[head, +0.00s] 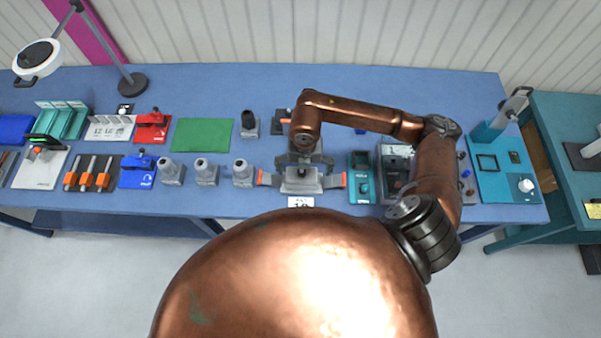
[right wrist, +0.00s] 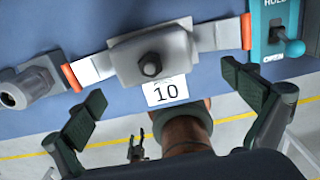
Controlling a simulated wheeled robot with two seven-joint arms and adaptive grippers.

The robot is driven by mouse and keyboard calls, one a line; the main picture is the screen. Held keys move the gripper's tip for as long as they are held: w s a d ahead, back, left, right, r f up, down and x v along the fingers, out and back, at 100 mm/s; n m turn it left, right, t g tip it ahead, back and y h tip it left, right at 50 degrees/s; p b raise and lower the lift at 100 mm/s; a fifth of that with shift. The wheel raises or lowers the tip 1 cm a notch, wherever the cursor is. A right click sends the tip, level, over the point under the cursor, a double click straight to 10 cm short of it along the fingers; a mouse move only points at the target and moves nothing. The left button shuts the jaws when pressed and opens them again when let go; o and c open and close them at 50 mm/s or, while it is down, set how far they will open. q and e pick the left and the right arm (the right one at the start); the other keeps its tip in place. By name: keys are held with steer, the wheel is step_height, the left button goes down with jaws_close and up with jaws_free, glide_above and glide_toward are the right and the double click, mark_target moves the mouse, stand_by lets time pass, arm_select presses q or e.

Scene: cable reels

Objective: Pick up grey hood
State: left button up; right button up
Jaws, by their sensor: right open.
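A grey hood-like block (head: 300,183) with a dark knob on top stands at the table's front edge, between two light arms with orange ends. It also shows in the right wrist view (right wrist: 148,50), behind a card reading 10. Several similar grey hoods, such as one with a round neck (head: 242,173), stand to its left. My right gripper (head: 302,162) is over the block; its fingers (right wrist: 162,92) are spread wide and empty, apart from the block. A small dark gripper, seemingly my left one (right wrist: 136,150), shows low in the right wrist view; its jaw state is unclear.
A teal HOLD/OPEN unit (head: 361,180) stands close on the right. A blue unit (head: 138,172), a green mat (head: 202,135) and a red unit (head: 152,127) lie to the left. Blue tabletop (head: 220,85) is clear at the back.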

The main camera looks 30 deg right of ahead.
mark_target(302, 171)
steer(key=shift+w+f+p, duration=0.25)
steer(key=shift+f, duration=0.35)
steer(key=shift+w+f+p, duration=0.25)
steer(key=shift+f, duration=0.35)
steer(key=shift+w+f, duration=0.5)
steer(key=shift+f, duration=0.4)
steer(key=shift+s+f, duration=0.35)
steer(key=shift+f, duration=0.15)
steer(key=shift+w+f, duration=0.1)
steer(key=shift+w, duration=0.15)
steer(key=shift+c, duration=1.1)
steer(key=shift+s, duration=0.2)
steer(key=c, duration=0.5)
steer(key=shift+w, duration=0.1)
steer(key=shift+c, duration=1.4)
arm_select(q)
steer(key=shift+w+r, duration=0.45)
steer(key=shift+r, duration=0.35)
arm_select(e)
steer(key=c, duration=0.4)
steer(key=shift+c, duration=0.2)
